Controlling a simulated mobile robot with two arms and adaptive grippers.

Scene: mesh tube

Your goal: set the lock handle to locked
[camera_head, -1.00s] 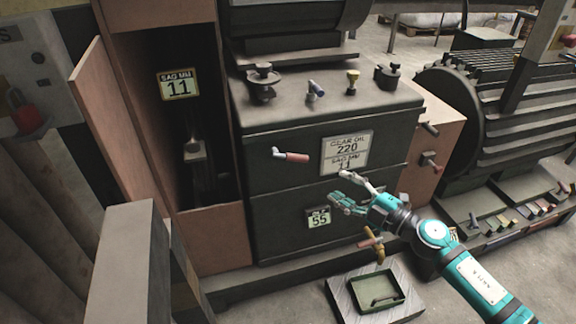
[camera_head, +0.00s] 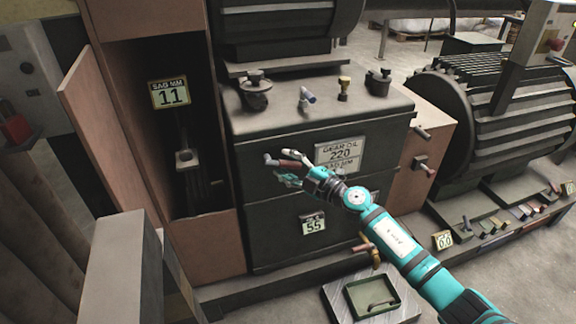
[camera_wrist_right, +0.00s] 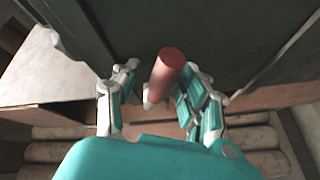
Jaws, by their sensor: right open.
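The lock handle (camera_head: 272,161) is a lever with a grey hub and a reddish-brown grip on the front of the dark machine cabinet. In the right wrist view its reddish grip (camera_wrist_right: 167,70) points out between the fingers. My right gripper (camera_head: 284,167) is open at the handle, with its fingers on either side of the grip. In the wrist view the open fingers (camera_wrist_right: 160,100) flank it; whether they touch it is hard to tell. The gripper hides part of the grip in the head view. My left gripper does not show.
The dark cabinet (camera_head: 280,215) carries a gear oil sign (camera_head: 340,152). An open compartment (camera_head: 165,140) with a brown door (camera_head: 95,120) is at left. A green tray (camera_head: 372,294) lies on the floor plate below.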

